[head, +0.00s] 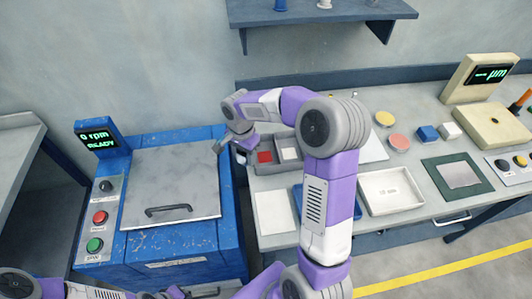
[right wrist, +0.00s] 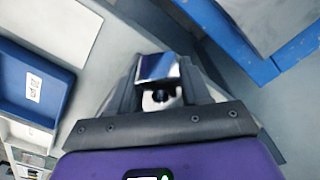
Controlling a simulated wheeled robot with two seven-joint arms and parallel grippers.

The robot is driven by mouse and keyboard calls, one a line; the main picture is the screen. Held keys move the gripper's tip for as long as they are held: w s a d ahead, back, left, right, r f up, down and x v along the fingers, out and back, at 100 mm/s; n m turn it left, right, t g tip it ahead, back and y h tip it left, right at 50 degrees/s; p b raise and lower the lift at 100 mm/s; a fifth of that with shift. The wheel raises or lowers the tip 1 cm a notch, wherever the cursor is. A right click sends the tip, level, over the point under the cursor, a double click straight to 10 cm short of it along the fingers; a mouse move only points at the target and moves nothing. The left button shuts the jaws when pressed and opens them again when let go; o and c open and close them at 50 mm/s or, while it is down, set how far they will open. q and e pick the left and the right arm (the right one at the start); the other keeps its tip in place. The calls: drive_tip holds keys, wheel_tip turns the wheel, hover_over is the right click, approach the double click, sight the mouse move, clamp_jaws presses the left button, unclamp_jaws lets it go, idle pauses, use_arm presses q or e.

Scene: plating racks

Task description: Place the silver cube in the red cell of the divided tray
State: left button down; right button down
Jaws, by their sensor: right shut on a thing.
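The silver cube (right wrist: 160,68) is between the two fingers of my right gripper (right wrist: 165,88) in the right wrist view, and the gripper is shut on it. In the head view my right gripper (head: 238,152) points down beside the left end of the divided tray, near the blue machine's edge. The cube is too small there to make out well. The divided tray (head: 290,167) lies on the bench, partly hidden behind my right arm. Its red cell (head: 264,157) shows just right of the gripper and looks empty. My left gripper is not in view.
A blue machine (head: 170,190) with a grey lid stands left of the bench. A white tray (head: 375,208), a green-framed plate (head: 435,190), a blue block (head: 427,134) and round discs (head: 398,142) lie to the right. A wall shelf (head: 300,16) hangs above.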

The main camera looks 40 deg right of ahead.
drive_tip(key=d+r+m+p, duration=0.1)
drive_tip(key=d+r+m, duration=0.3)
drive_tip(key=d+m, duration=0.45)
drive_tip(key=m, duration=0.1)
hover_over(265, 157)
wheel_tip(265, 157, down, 4)
wheel_tip(265, 157, down, 6)
drive_tip(key=shift+w+r+b, duration=0.1)
drive_tip(key=shift+b, duration=0.5)
drive_tip(key=c, duration=0.5)
unclamp_jaws()
